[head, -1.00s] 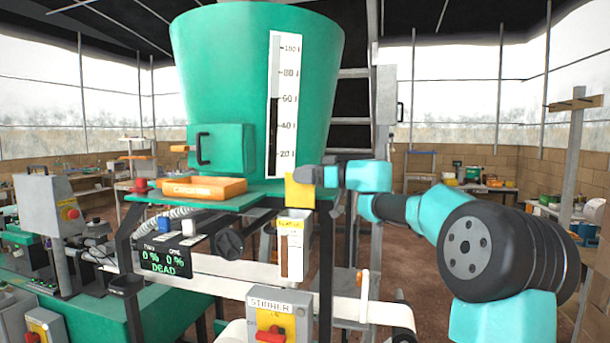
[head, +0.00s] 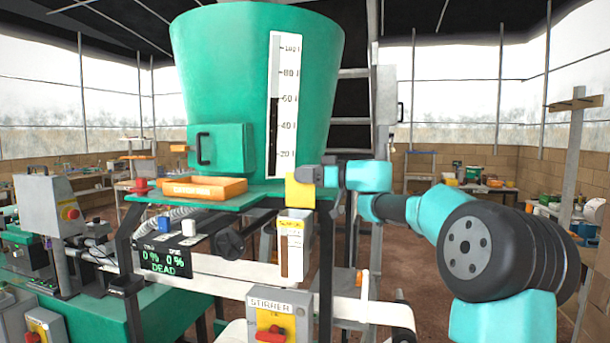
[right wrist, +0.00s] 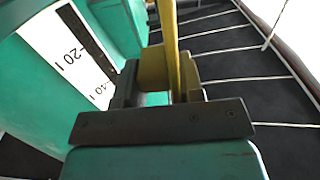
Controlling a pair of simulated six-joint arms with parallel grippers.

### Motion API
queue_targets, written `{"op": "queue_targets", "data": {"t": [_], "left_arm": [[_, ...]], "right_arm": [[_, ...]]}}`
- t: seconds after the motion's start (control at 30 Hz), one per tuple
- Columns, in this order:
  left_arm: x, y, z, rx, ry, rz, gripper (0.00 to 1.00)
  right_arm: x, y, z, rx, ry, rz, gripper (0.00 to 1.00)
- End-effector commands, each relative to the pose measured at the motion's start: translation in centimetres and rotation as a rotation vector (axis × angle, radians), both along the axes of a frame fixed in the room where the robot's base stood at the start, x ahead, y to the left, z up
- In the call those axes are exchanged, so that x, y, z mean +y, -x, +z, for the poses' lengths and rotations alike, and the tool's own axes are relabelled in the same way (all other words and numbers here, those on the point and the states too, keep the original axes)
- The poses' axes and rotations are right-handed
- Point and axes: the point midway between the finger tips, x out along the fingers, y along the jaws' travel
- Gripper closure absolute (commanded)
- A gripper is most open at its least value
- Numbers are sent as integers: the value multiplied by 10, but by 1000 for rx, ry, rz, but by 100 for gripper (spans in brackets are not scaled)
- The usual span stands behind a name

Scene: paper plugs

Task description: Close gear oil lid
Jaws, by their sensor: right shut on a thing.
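A yellow piece, which looks like the gear oil lid (head: 299,191), stands above a narrow white gear oil container (head: 291,228) at the front right of the green tank. My right gripper (head: 312,177) reaches it from the right and is shut on it. In the right wrist view, the yellow lid (right wrist: 153,70) sits between the dark fingers of the gripper (right wrist: 160,85), with a thin yellow edge rising upward. Whether the lid touches the container's rim is hard to tell. My left gripper is not in view.
The large green tank (head: 240,80) with a white scale stands close left of the gripper. An orange box (head: 204,188) lies on the green shelf. A stirrer switch box (head: 277,315) and a display reading DEAD (head: 164,260) are below.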

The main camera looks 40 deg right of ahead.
Motion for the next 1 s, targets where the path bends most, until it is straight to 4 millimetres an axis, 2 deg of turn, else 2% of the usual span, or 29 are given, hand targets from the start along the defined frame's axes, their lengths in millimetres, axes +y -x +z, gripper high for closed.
{"op": "queue_targets", "data": {"t": [0.67,1.0], "left_arm": [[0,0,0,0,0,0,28],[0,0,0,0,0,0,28]], "right_arm": [[1,1,0,-13,24,-1,100],[11,7,2,-75,125,-2,100]]}}
